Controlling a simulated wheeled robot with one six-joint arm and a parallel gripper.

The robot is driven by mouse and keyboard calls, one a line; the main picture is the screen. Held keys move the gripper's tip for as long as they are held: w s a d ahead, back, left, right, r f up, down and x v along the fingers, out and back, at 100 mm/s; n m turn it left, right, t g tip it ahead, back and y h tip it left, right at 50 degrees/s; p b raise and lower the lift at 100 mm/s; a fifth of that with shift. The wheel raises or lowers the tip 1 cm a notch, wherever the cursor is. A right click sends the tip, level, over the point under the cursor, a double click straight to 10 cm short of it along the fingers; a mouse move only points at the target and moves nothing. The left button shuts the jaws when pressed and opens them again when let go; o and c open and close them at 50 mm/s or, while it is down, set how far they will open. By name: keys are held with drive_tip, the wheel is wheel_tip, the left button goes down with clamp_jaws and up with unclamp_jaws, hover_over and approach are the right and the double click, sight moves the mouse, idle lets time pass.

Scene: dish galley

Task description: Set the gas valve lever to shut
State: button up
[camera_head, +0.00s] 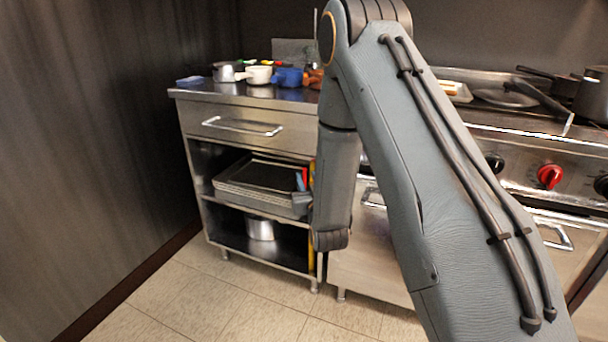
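A narrow yellow upright strip (311,255), which looks like a pipe, shows at the right end of the open steel cabinet, just left of my wrist. A small red piece (305,177) and a small blue piece (299,182) show above it. I cannot tell whether either is the gas valve lever, and no lever position can be read. My arm covers much of the area to the right. A dark grey block (301,203) beside my wrist may be part of my gripper. No fingertips can be made out.
The steel cabinet's counter (233,92) carries several small pots. Trays (258,180) and a metal pot (260,229) sit on its shelves. A stove with a red knob (550,176) stands at right. A dark wall (90,150) bounds the left; the floor (210,295) in front is clear.

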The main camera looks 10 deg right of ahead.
sight(305, 173)
drive_tip(key=shift+w+d, duration=0.1)
drive_tip(key=shift+w, duration=2.35)
clamp_jaws()
